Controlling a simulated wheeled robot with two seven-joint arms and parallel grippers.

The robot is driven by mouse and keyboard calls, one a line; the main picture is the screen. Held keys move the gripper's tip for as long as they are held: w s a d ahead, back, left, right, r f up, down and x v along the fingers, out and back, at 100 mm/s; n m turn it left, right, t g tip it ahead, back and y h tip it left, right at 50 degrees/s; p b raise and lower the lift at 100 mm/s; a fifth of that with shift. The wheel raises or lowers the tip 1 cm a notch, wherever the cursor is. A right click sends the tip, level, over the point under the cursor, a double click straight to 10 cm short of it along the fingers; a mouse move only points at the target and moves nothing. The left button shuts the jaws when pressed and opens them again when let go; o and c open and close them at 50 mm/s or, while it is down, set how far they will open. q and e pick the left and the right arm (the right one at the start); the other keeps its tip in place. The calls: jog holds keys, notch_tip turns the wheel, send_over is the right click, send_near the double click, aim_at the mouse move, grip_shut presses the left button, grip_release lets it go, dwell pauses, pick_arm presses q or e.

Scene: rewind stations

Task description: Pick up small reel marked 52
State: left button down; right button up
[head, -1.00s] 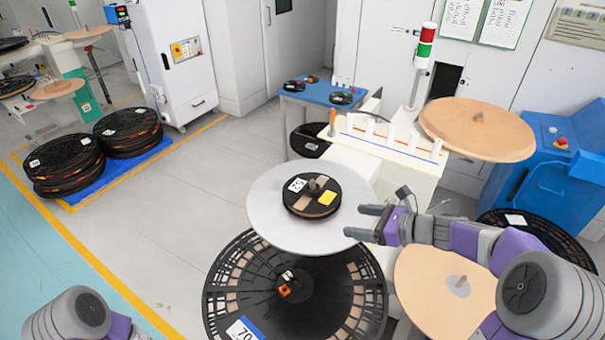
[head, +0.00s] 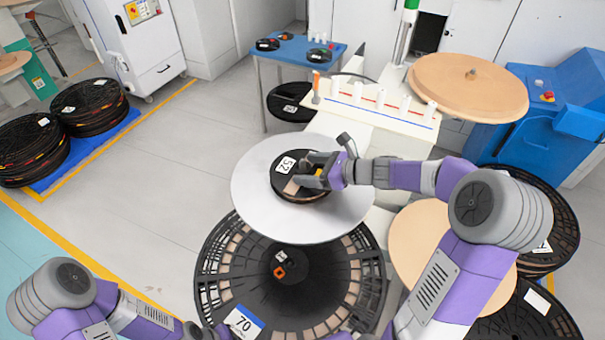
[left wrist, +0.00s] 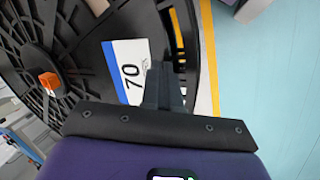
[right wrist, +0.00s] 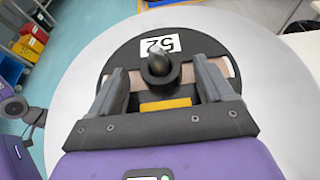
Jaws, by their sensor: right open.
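The small black reel marked 52 (head: 286,183) lies flat on a round grey plate (head: 258,220). Its white label and a yellow patch show in the right wrist view, where the reel (right wrist: 190,45) has a hub with a grey pin through its middle. My right gripper (head: 312,178) is over the reel; in the right wrist view its open fingers (right wrist: 165,85) stand on either side of the hub. I cannot tell whether they touch it. My left gripper (left wrist: 165,88) is above the edge of the big reel marked 70 (left wrist: 75,30); its opening is unclear.
The big reel marked 70 (head: 215,270) lies below and in front of the grey plate. Tan discs (head: 468,85) stand to the right, near a white bench with pegs (head: 375,105). A blue table (head: 298,48) holds several small reels.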

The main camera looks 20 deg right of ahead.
jog(key=shift+w, duration=0.1)
jog(key=shift+c, duration=0.5)
jog(key=c, duration=1.4)
